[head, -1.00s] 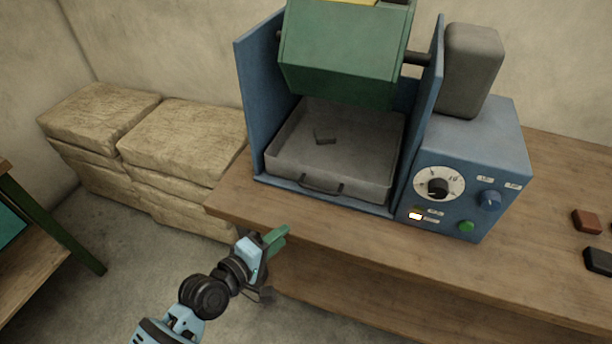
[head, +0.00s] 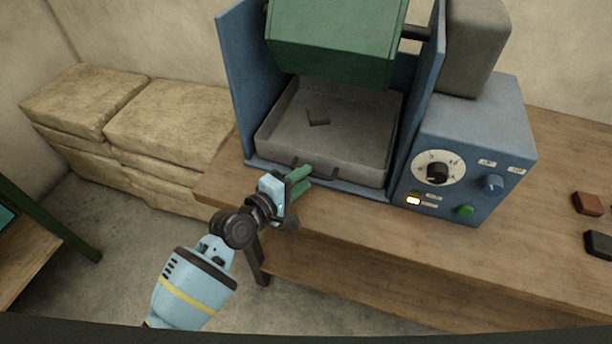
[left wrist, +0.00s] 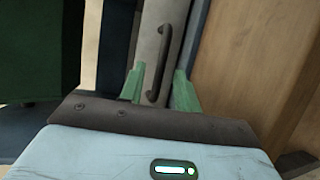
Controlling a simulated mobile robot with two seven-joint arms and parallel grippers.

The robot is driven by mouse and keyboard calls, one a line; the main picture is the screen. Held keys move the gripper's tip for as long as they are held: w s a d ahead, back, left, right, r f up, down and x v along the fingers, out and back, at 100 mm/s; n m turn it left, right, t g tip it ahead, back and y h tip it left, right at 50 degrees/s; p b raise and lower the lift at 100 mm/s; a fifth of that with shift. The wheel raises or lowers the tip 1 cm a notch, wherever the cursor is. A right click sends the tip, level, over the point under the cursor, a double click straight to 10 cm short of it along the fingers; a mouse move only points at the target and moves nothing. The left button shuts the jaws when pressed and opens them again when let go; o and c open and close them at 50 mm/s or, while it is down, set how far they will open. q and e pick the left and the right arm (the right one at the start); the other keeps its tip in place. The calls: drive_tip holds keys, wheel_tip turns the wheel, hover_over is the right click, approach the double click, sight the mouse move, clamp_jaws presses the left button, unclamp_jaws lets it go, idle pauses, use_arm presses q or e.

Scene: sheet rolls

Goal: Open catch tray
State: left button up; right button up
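The grey catch tray (head: 350,169) sits inside the blue machine frame, under the green drum (head: 335,45). A small dark piece (head: 318,118) lies in it. My left gripper (head: 304,178) is just in front of the tray's front wall and covers part of the tray's dark handle (head: 294,163). In the left wrist view, the gripper's green fingers (left wrist: 158,88) are apart, with the handle (left wrist: 163,62) between them in the picture. I cannot tell whether the fingers touch it. My right gripper is in neither view.
The control box (head: 465,160) with dial, knob and green button stands right of the tray. The wooden bench (head: 400,240) is bare in front of the machine. Brown and black blocks (head: 588,203) lie at far right. Stacked stone-like bales (head: 165,120) stand at left.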

use_arm(q)
drive_tip(key=shift+x, duration=0.95)
clamp_jaws()
